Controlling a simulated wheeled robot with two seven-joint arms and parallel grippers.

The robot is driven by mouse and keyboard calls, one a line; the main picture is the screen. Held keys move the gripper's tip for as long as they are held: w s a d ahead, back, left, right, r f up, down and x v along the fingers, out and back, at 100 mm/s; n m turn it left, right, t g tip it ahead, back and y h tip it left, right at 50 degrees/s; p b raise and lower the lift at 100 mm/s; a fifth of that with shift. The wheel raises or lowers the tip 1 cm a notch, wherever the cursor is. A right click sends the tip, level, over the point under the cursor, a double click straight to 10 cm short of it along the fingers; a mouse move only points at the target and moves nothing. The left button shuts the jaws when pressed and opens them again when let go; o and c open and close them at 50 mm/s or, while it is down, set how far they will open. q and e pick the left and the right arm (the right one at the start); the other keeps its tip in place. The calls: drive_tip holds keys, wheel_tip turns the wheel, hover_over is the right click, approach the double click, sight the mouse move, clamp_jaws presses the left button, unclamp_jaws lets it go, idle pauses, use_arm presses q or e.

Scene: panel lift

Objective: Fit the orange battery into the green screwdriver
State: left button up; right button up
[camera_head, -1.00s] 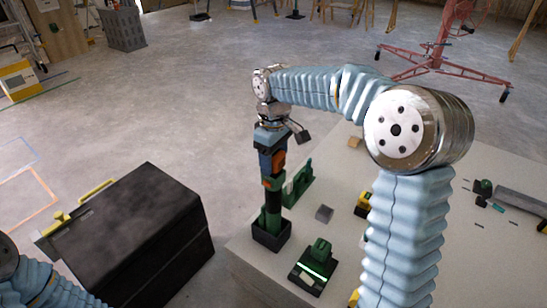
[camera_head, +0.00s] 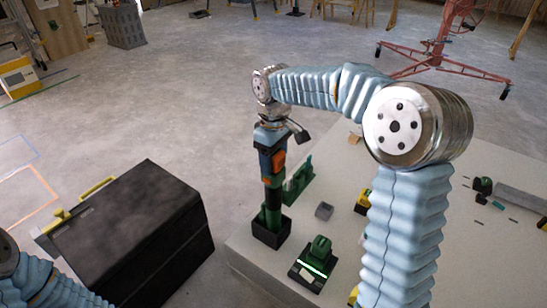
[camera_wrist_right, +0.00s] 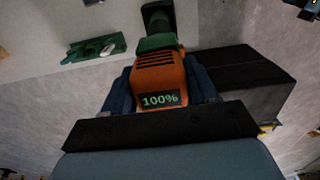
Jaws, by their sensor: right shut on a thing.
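The orange battery (camera_wrist_right: 160,75) is in my right gripper, its "100%" display facing the wrist camera. It also shows as an orange patch in the head view (camera_head: 278,160). My right gripper (camera_head: 268,160) is shut on it, with a dark blue finger on each side. The green screwdriver (camera_head: 272,205) stands upright below, its lower end in a black square holder (camera_head: 271,235) at the table's left edge. Green casing meets the battery's far end in the wrist view, with no clear gap. I cannot tell how deeply they engage. My left gripper is out of view.
A charger with a green light strip (camera_head: 311,268) holds a green block nearby. A green rack (camera_head: 298,182) stands behind the screwdriver, near a small grey block (camera_head: 324,211). A large black toolbox (camera_head: 130,230) is to the left. The table's right side holds several tools.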

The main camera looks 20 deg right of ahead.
drive_tip(key=o, duration=1.2)
drive_tip(key=shift+o, duration=0.2)
drive_tip(key=shift+r, duration=0.1)
